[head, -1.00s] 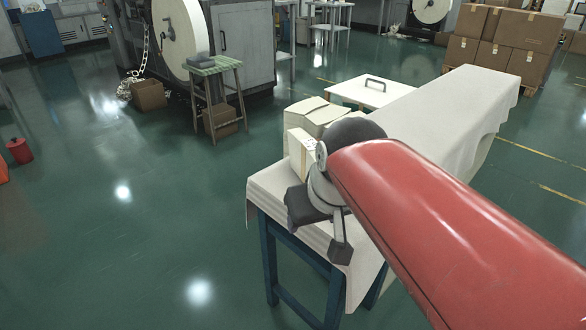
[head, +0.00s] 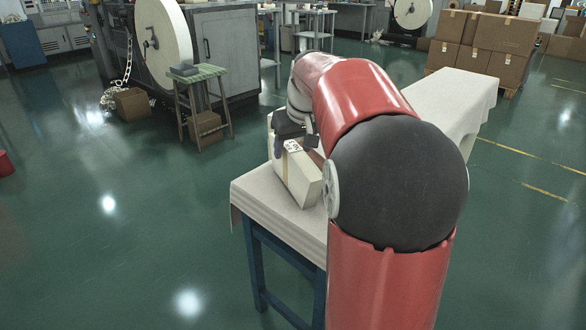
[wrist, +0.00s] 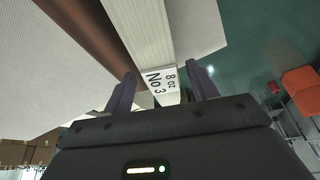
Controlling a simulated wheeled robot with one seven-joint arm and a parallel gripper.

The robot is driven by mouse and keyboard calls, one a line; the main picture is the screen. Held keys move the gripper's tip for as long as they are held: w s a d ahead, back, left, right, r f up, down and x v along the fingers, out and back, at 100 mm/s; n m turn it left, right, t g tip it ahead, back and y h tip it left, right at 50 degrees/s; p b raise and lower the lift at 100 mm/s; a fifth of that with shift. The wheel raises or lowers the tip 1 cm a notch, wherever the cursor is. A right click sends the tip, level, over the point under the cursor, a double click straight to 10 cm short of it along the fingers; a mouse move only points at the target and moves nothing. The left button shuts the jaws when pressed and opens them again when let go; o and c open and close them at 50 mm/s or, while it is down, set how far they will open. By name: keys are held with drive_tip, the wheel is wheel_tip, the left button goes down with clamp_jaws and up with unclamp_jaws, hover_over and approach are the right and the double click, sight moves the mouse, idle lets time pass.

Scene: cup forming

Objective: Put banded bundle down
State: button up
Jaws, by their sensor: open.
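The banded bundle (head: 304,182) is a cream block of paper with a tan band and a printed label. It rests on the cloth-covered table (head: 262,202) near its front left end. In the wrist view the label (wrist: 160,80) reads "8 oz No 3". My gripper (wrist: 164,82) is open, with one finger on each side of the labelled end. Whether the fingers touch the bundle cannot be told. In the head view my gripper (head: 298,140) is at the top of the bundle, partly hidden by my red arm.
Another pale block (head: 270,122) shows partly behind my gripper. The table's left edge is close to the bundle. A green stool (head: 198,70) stands on open floor to the left. Stacked cardboard boxes (head: 500,45) stand at the back right.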

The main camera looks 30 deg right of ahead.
drive_tip(key=shift+x, duration=1.55)
drive_tip(key=shift+c, duration=0.5)
drive_tip(key=shift+r, duration=0.1)
clamp_jaws()
